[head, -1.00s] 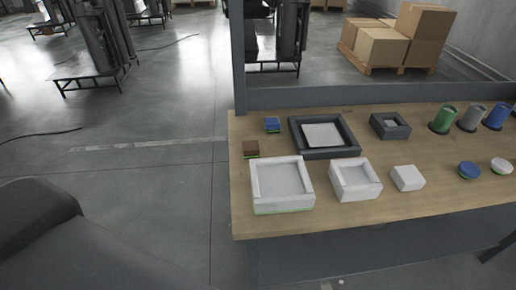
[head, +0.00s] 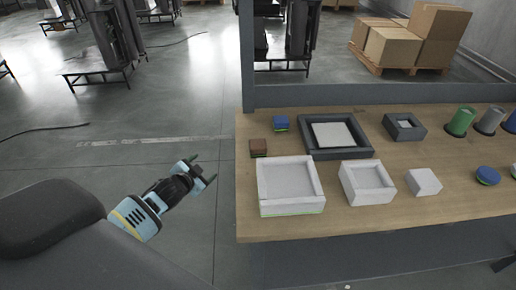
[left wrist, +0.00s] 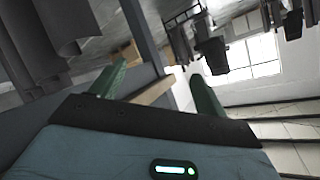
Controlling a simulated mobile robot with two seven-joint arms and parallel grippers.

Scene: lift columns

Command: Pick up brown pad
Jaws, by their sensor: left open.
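The brown pad (head: 258,147) is a small brown block lying on the wooden table near its left edge, behind the large white tray. My left gripper (head: 201,168) is open and empty, left of the table edge and apart from the pad. In the left wrist view its two green fingers (left wrist: 152,84) stand apart with nothing between them, and I cannot make out the pad there. My right gripper is not in view.
The wooden table (head: 246,205) carries a large white tray (head: 290,207), a smaller white tray (head: 367,184), a dark tray (head: 365,150), a blue pad (head: 281,122) and several cups at the right. A dark post (head: 247,60) rises at the table's back left corner.

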